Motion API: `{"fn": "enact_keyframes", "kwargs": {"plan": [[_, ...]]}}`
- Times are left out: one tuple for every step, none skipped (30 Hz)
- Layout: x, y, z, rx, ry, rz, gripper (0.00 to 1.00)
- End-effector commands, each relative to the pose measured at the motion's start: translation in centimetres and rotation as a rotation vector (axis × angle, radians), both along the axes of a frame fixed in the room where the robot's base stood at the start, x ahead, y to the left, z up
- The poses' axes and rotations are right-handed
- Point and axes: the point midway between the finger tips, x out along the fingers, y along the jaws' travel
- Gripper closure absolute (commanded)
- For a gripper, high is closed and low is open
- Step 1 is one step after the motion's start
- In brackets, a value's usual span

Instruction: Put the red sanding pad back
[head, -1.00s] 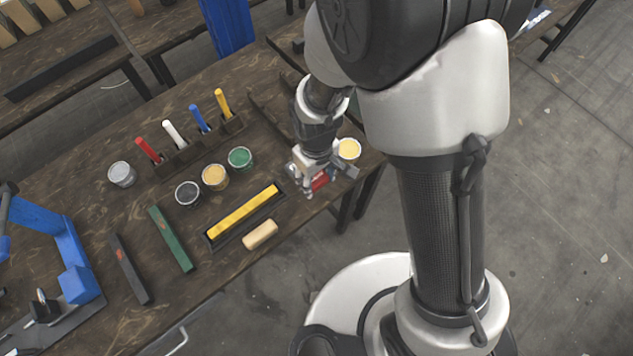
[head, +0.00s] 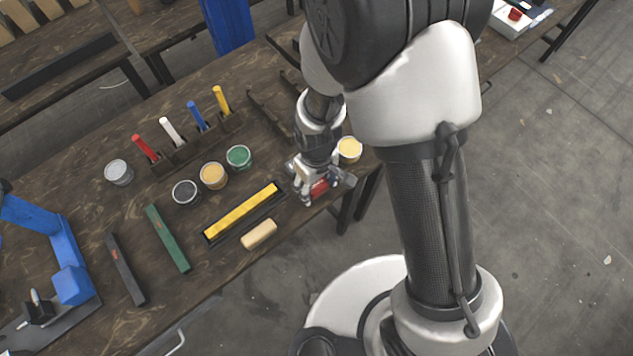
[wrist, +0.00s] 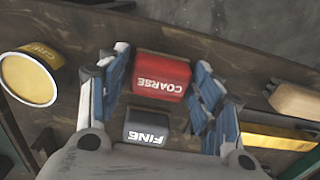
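The red sanding pad (wrist: 161,76), marked COARSE, lies between the two fingers of my gripper (wrist: 163,70) in the wrist view. A narrow gap shows on each side of it, so my gripper looks open around it. In the head view the red pad (head: 320,187) shows partly below my gripper (head: 317,184), near the right front of the bench. A dark grey pad (wrist: 146,128) marked FINE lies beside the red one, nearer the palm in the wrist view. My gripper hides it in the head view.
A yellow-topped tin (head: 349,149) stands right of my gripper. A pale block (head: 259,233) and a yellow bar in a black tray (head: 208,237) lie to the left. Several tins and a rack of coloured handles (head: 190,150) stand further left.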

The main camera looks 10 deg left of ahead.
Motion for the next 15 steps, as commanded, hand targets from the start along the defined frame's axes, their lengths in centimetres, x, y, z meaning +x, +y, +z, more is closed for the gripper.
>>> {"fn": "enact_keyframes", "kwargs": {"plan": [[0.0,0.0,0.0,0.000,0.000,0.000,0.34],[0.0,0.0,0.0,0.000,0.000,0.000,0.32],[0.0,0.0,0.0,0.000,0.000,0.000,0.32],[0.0,0.0,0.0,0.000,0.000,0.000,0.32],[0.0,0.0,0.0,0.000,0.000,0.000,0.32],[0.0,0.0,0.0,0.000,0.000,0.000,0.32],[0.0,0.0,0.0,0.000,0.000,0.000,0.32],[0.0,0.0,0.0,0.000,0.000,0.000,0.32],[0.0,0.0,0.0,0.000,0.000,0.000,0.32],[0.0,0.0,0.0,0.000,0.000,0.000,0.32],[0.0,0.0,0.1,0.000,0.000,0.000,0.32],[0.0,0.0,0.2,0.000,0.000,0.000,0.32],[0.0,0.0,0.3,0.000,0.000,0.000,0.32],[0.0,0.0,0.5,0.000,0.000,0.000,0.32],[0.1,0.0,1.0,0.001,-0.002,0.000,0.32]]}}
